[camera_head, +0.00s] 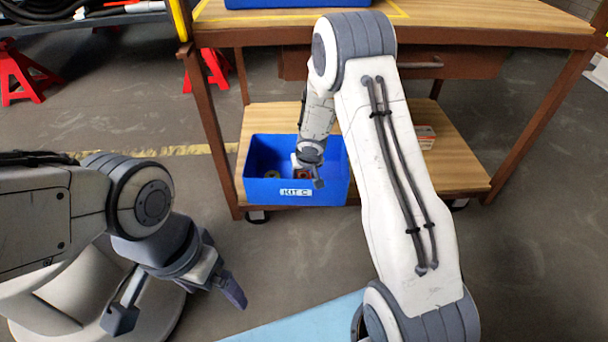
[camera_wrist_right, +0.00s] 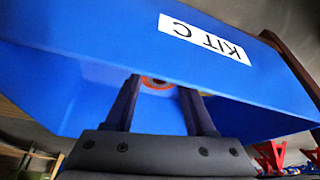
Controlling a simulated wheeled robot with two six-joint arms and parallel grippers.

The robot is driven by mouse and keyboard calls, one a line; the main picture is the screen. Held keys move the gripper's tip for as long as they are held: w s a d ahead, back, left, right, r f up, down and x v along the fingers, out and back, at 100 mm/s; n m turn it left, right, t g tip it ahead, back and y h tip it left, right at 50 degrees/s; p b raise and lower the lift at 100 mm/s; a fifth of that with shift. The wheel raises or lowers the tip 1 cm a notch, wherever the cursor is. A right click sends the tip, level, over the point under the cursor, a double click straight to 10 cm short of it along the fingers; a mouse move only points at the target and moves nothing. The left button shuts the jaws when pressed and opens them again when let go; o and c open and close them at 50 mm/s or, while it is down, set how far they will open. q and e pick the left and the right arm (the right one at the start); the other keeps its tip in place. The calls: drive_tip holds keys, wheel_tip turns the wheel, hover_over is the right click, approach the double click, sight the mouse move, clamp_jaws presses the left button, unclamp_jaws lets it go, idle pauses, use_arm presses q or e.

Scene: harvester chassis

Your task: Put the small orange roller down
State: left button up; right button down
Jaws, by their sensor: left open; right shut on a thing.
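The small orange roller (camera_wrist_right: 157,84) shows between the fingertips of my right gripper (camera_wrist_right: 160,92) in the right wrist view, partly hidden behind the bin's blue wall. My right gripper (camera_head: 309,174) is shut on it and reaches down into the blue KIT C bin (camera_head: 262,191) in the head view. A bit of orange shows beside the fingers there. I cannot tell whether the roller touches the bin floor. My left gripper (camera_head: 178,303) is open and empty at the lower left, well away from the bin.
The bin stands on the lower wooden shelf (camera_head: 455,172) of a brown-legged workbench (camera_head: 480,22). A small brownish part (camera_head: 272,174) lies in the bin's left side. A small box (camera_head: 425,137) sits further right on the shelf. Red stands (camera_head: 22,75) are at the left.

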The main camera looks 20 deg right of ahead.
drive_tip(key=shift+f+b, duration=0.4)
drive_tip(key=shift+f, duration=0.1)
drive_tip(key=shift+c, duration=1.2)
unclamp_jaws()
drive_tip(key=shift+r+p, duration=0.55)
drive_tip(key=s+a+r+n+p, duration=0.1)
drive_tip(key=s+a+r+p, duration=0.3)
drive_tip(key=r, duration=0.5)
drive_tip(key=s+a+r+n+p, duration=0.1)
drive_tip(key=s+a+r+p, duration=0.15)
drive_tip(key=s+r, duration=0.55)
drive_tip(key=s+a+r+n+g, duration=0.1)
drive_tip(key=s+a+r+n, duration=0.1)
drive_tip(key=s, duration=0.6)
drive_tip(key=s+a+r+n+g+y, duration=0.1)
drive_tip(key=s+a+r+n+g, duration=0.1)
drive_tip(key=s+a+r, duration=0.2)
drive_tip(key=s+a+r+n+g, duration=0.1)
drive_tip(key=s+a+r+n, duration=0.1)
drive_tip(key=s, duration=0.9)
drive_tip(key=a+r, duration=0.1)
drive_tip(key=a, duration=0.1)
drive_tip(key=shift+s+a+r+n+g, duration=0.3)
drive_tip(key=shift+a, duration=0.1)
